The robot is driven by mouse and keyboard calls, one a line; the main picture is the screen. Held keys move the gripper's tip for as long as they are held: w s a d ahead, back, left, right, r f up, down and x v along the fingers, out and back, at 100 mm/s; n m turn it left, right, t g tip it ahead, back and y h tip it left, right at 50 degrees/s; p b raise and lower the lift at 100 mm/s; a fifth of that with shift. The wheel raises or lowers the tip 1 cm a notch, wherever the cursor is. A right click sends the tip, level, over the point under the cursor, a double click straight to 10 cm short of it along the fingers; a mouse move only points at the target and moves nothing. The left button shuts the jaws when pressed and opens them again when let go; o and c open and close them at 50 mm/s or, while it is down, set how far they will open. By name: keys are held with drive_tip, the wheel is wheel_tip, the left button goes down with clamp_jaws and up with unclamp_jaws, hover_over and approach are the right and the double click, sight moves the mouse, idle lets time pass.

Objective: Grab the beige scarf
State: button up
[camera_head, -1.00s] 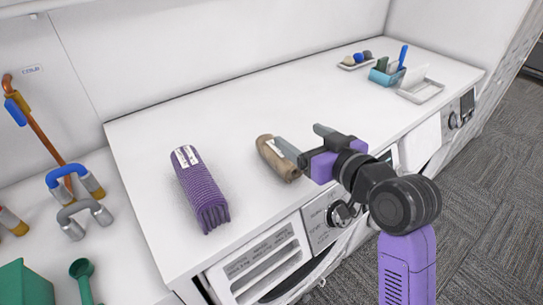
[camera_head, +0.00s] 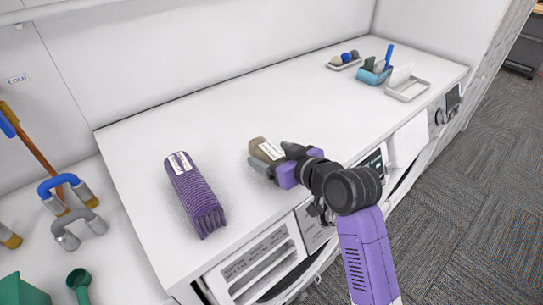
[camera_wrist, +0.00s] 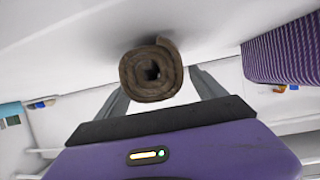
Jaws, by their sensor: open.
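The beige scarf (camera_head: 258,147) is a rolled brown-beige bundle with a white label, lying on the white counter. In the wrist view the scarf (camera_wrist: 150,73) shows its spiral end, centred between my two fingers. My gripper (camera_head: 272,158) is open, with one finger on each side of the scarf's near part. In the wrist view my gripper (camera_wrist: 158,92) has its fingers apart, partly hidden behind the roll. I cannot tell whether either finger touches it.
A purple ribbed folded cloth (camera_head: 195,195) lies left of the scarf on the counter (camera_head: 215,115). A blue holder (camera_head: 375,75) and white tray (camera_head: 408,89) stand at the far right. The counter behind the scarf is clear.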

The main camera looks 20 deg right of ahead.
drive_tip(key=shift+w+f, duration=0.15)
drive_tip(key=shift+w, duration=0.1)
drive_tip(key=c, duration=1.5)
